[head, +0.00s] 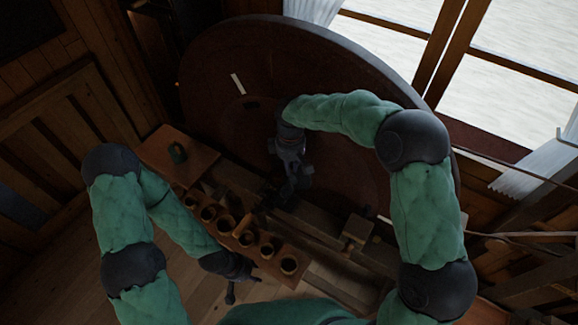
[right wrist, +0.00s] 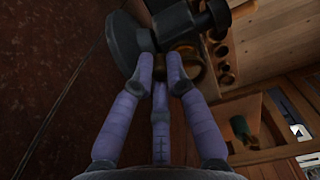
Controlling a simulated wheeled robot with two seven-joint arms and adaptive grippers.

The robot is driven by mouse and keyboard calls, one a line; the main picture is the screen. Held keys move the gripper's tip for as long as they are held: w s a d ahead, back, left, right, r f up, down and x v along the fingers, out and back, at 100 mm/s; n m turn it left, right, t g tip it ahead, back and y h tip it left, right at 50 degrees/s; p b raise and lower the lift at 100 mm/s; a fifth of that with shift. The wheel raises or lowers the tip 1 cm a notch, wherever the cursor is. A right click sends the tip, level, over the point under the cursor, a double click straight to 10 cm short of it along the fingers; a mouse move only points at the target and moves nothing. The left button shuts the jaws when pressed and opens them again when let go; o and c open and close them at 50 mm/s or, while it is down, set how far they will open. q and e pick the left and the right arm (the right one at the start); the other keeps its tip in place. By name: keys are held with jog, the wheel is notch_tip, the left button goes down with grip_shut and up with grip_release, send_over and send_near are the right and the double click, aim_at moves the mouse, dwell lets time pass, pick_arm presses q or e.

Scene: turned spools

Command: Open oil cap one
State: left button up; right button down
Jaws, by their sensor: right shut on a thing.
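My right gripper (head: 290,185) reaches down in front of the large dark disc. In the right wrist view its purple fingers (right wrist: 160,72) are closed together around a small, mostly hidden thing; a brownish bit shows between the tips. I cannot tell for sure that it is an oil cap. A dark grey flanged part with a knob (right wrist: 190,22) lies just beyond the fingertips. My left gripper (head: 235,282) hangs low, in front of a row of cup-like round pieces (head: 289,265); its finger opening cannot be made out.
The large dark disc (head: 215,75) fills the back, with a white strip (head: 237,84) on it. A green piece (head: 177,152) sits on a wooden board (head: 195,158) at left. Wooden beams and a block (head: 357,228) lie right of the cups. Open floor (head: 165,265) shows at lower left.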

dwell(0.3)
jog(key=c, duration=1.2)
grip_release()
notch_tip(320, 180, up, 12)
jog(key=shift+f, duration=0.1)
